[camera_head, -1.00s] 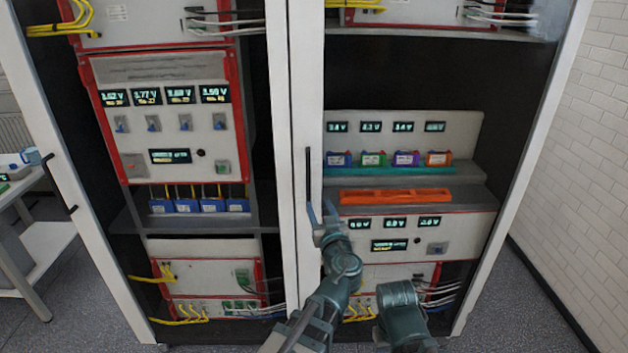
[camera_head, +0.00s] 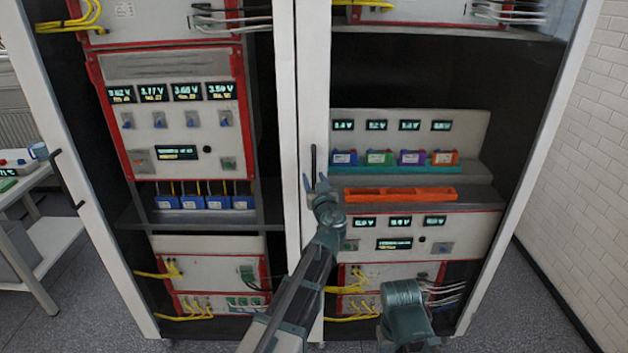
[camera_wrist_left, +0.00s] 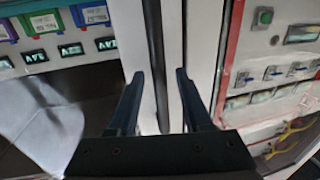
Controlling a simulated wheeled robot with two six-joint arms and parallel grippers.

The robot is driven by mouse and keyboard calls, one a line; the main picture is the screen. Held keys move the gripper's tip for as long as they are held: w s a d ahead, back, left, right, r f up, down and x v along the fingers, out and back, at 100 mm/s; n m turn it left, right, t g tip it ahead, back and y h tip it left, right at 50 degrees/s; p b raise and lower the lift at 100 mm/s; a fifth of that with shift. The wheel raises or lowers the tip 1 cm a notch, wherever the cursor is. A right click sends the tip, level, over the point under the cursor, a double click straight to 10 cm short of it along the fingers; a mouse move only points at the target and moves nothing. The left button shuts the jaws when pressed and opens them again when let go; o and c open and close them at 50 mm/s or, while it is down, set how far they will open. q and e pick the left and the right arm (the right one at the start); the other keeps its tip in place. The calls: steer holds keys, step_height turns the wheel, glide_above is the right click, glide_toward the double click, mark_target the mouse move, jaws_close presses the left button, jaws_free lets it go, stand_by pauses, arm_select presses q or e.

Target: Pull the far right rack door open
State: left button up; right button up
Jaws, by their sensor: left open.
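The far right rack door (camera_head: 314,90) is a white-framed door, and it looks shut against the rack. Its handle is a thin black vertical bar (camera_head: 313,160) on the door's left edge. My left gripper (camera_head: 317,184) is open at the lower part of this handle. In the left wrist view, my left gripper (camera_wrist_left: 158,76) has one finger on each side of the dark handle bar (camera_wrist_left: 157,50), with gaps on both sides. I cannot tell how deep the bar sits between the fingers. My right gripper is not in view; only part of my right arm shows at the bottom.
The left rack door has its own black handle (camera_head: 69,182) at its left edge. The right rack holds colored battery modules (camera_head: 376,158) and an orange tray (camera_head: 400,194). A white table (camera_head: 40,235) stands at left, and a brick wall (camera_head: 590,150) at right. Grey floor is open in front.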

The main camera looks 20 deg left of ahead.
arm_select(q)
jaws_close()
stand_by(0.3)
stand_by(1.2)
